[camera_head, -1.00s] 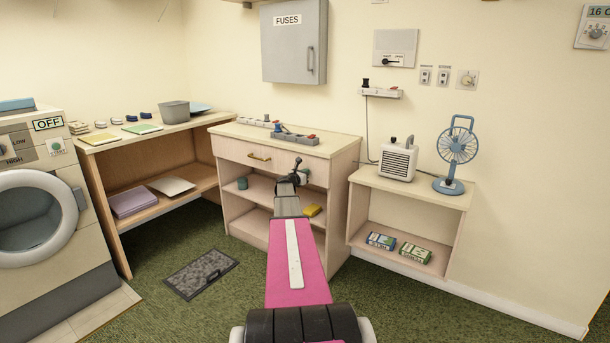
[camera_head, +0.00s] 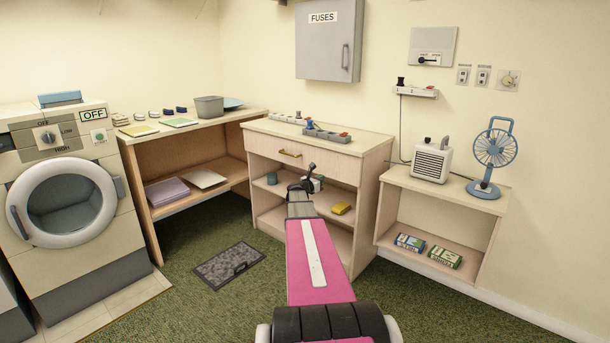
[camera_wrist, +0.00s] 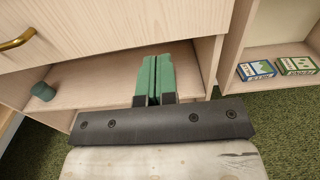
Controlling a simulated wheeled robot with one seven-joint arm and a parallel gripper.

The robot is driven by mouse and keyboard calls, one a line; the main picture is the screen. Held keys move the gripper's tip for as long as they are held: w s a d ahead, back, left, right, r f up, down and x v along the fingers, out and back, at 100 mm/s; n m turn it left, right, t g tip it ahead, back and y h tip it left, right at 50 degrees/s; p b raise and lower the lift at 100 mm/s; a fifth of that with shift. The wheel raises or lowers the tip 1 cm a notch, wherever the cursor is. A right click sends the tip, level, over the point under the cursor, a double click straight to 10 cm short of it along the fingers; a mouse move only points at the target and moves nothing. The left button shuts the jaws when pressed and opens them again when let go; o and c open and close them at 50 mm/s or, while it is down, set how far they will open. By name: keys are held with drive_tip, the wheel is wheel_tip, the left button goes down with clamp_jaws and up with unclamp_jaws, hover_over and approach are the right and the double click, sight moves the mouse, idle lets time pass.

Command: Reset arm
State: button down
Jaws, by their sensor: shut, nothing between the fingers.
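My arm (camera_head: 316,255), pink with a white stripe, stretches forward from the bottom of the head view toward the drawer cabinet (camera_head: 345,145). My gripper (camera_head: 310,176) is at its far end, in front of the cabinet's open shelves and below the drawer. In the wrist view my gripper's green fingers (camera_wrist: 154,80) lie side by side, shut and empty. They point at the open shelf beneath the drawer with the brass handle (camera_wrist: 17,40). From these views I cannot tell the exact gap between fingertips and cabinet.
A teal cup (camera_head: 272,178) and a yellow item (camera_head: 341,208) sit on the cabinet shelves. A low shelf unit (camera_head: 445,192) with a heater (camera_head: 431,160) and a fan (camera_head: 493,155) stands to the right. A washer (camera_head: 70,200) stands left. Green carpet around the mat (camera_head: 229,265) is clear.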

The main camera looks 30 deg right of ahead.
drive_tip(key=a+f+n+t+y, duration=0.35)
drive_tip(key=a+n+y, duration=0.45)
drive_tip(key=a+n, duration=0.75)
drive_tip(key=a+f+n+t+y, duration=0.35)
drive_tip(key=a+n+y, duration=0.35)
drive_tip(key=a+n, duration=0.9)
drive_tip(key=s+a+f+n+g+y, duration=0.25)
drive_tip(key=s+a+n+g, duration=0.2)
drive_tip(key=s+a, duration=0.35)
drive_tip(key=s+a+f+n+g+y, duration=0.2)
drive_tip(key=s+a+f+n+g, duration=0.15)
drive_tip(key=s+a+n, duration=0.4)
drive_tip(key=s+a+f+n+g+h, duration=0.1)
drive_tip(key=s+a+n+g, duration=0.1)
drive_tip(key=s, duration=0.4)
drive_tip(key=s+a+f+n+g+h, duration=0.1)
drive_tip(key=s+a+n+g, duration=0.2)
drive_tip(key=s, duration=0.4)
drive_tip(key=shift+f+n, duration=0.2)
drive_tip(key=shift+n, duration=0.55)
drive_tip(key=shift+d+h, duration=0.15)
drive_tip(key=shift+h, duration=0.1)
